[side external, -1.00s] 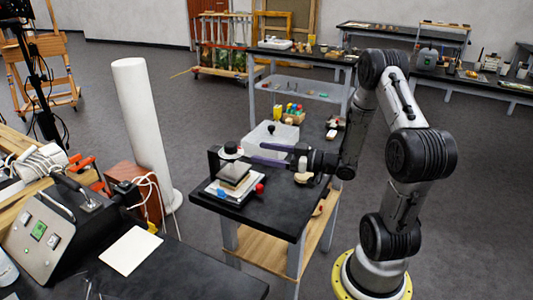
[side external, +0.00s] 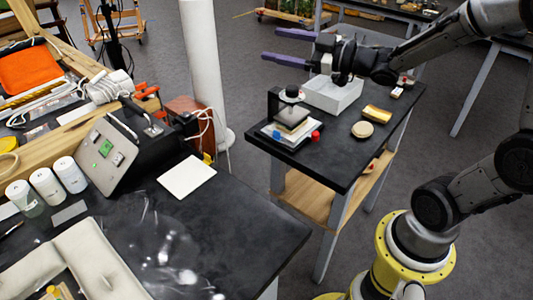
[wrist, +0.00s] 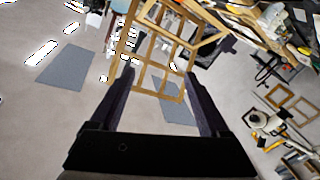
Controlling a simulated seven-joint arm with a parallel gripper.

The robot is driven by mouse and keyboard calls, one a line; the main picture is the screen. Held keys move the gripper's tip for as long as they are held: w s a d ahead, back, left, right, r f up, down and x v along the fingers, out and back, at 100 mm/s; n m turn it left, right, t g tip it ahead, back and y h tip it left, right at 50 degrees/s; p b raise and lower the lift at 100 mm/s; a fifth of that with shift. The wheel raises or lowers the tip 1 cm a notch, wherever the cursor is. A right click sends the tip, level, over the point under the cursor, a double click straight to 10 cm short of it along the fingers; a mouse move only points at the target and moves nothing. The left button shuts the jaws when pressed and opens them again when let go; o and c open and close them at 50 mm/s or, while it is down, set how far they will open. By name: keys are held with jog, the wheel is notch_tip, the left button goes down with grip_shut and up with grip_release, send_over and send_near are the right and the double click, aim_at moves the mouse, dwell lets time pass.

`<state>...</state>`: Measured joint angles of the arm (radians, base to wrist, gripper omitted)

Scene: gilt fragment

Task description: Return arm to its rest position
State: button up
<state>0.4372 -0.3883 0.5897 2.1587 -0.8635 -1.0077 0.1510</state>
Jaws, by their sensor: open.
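My gripper (side external: 287,47) is raised above the back of the small black-topped table (side external: 352,152) in the side view. Its two long purple-dark fingers point left and stand wide apart, with nothing between them. In the wrist view my gripper (wrist: 161,105) shows both dark fingers spread, with the floor and a wooden frame (wrist: 150,50) far beyond them. My arm reaches in from the right of the side view.
On the small table are a small press-like stand (side external: 290,112), a white bin (side external: 333,94), a gold block (side external: 377,114) and a round tan disc (side external: 362,130). A white column (side external: 204,70) stands left of it. A cluttered black bench (side external: 235,225) fills the front left.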

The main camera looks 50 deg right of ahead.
jog(key=s+a+r+m+g+h, duration=0.2)
jog(key=s+r+m+h, duration=0.25)
jog(key=s, duration=0.35)
jog(key=s+a+f+m+g, duration=0.1)
jog(key=s+f+m+g, duration=0.2)
jog(key=s+f+g, duration=0.6)
jog(key=s+f, duration=0.4)
jog(key=s, duration=0.4)
jog(key=shift+a+f+g, duration=0.3)
jog(key=shift+g, duration=0.1)
